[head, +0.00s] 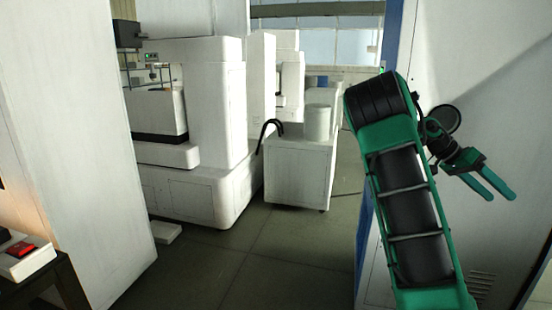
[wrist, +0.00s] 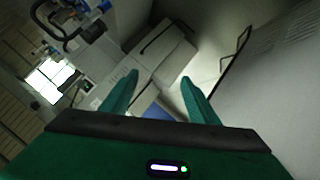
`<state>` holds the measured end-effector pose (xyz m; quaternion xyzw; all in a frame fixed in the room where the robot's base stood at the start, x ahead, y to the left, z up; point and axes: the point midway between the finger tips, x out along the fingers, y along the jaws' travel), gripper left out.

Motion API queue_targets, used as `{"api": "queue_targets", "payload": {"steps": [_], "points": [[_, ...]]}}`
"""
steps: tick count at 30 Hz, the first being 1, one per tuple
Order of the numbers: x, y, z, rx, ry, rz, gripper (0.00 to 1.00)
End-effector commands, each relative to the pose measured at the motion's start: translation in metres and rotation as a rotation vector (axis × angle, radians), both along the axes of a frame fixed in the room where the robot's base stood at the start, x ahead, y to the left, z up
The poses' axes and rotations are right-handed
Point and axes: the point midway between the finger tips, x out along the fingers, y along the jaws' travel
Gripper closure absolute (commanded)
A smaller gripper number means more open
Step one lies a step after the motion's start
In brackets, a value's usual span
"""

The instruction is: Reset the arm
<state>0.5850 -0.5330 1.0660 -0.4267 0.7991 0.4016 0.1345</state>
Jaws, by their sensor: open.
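My gripper (head: 491,188) is at the right of the head view, at the end of my green and black arm. Its two green fingers are apart and nothing is between them. They stand in front of a white cabinet (head: 500,90), and I cannot tell how much gap there is. In the wrist view my gripper (wrist: 160,92) also shows two spread, empty green fingers, with pale machine housings and a bit of blue beyond them.
A white machine (head: 215,120) stands at the back left, with a white cart (head: 300,170) bearing a grey cylinder (head: 317,122) beside it. A tall white panel (head: 75,130) is near left. A red button box (head: 22,253) sits at lower left. The middle floor (head: 270,255) is clear.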

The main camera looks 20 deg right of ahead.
Motion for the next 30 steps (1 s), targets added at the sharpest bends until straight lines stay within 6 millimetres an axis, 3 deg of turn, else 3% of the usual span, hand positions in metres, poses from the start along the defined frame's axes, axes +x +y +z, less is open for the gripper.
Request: {"api": "queue_targets", "payload": {"steps": [5, 14, 30], "points": [[-0.03, 0.027, -0.027, 0.223, -0.062, 0.074, 0.45], [-0.062, 0.101, -0.06, 0.544, -0.16, 0.272, 0.45], [-0.123, 0.276, -0.078, 0.92, -0.264, 0.776, 0.45]]}}
